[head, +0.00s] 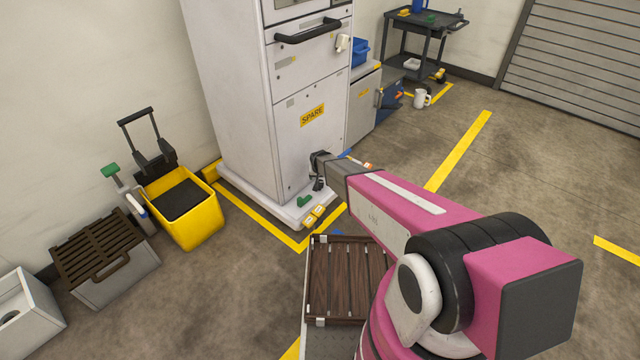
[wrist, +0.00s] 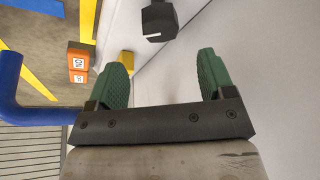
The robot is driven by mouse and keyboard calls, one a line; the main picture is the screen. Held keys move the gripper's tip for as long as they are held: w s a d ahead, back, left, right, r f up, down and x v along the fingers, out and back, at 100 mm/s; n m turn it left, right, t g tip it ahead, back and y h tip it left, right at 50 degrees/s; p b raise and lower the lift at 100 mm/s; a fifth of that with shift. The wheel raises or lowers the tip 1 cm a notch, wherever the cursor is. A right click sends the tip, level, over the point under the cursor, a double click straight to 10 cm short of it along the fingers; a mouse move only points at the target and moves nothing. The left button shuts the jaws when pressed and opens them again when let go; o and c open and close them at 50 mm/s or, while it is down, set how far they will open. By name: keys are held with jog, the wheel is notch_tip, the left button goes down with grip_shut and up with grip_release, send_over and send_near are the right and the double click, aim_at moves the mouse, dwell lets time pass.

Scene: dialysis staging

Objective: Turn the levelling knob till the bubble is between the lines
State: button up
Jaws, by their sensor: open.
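A white cabinet (head: 240,95) with a yellow "SPARE" label stands at the back centre in the head view. My gripper (wrist: 161,66) is close to its lower front; in the wrist view its two green fingers are apart with nothing between them. A black faceted piece (wrist: 158,20), which may be the levelling knob, lies beyond the fingertips and between their lines, apart from both. In the head view my arm's end covers that part of the cabinet. I cannot make out a bubble or its lines in either view.
Yellow blocks (head: 313,216) and a green piece (head: 304,201) are at the cabinet's base. A slatted brown-topped crate (head: 340,285) stands in front. A yellow bucket (head: 190,222) is to the left, and a dark cart (head: 425,30) is at the back right. Open floor lies at right.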

aim_at(320, 182)
jog(key=x, duration=0.8)
jog(key=shift+f, duration=0.1)
jog(key=c, duration=0.9)
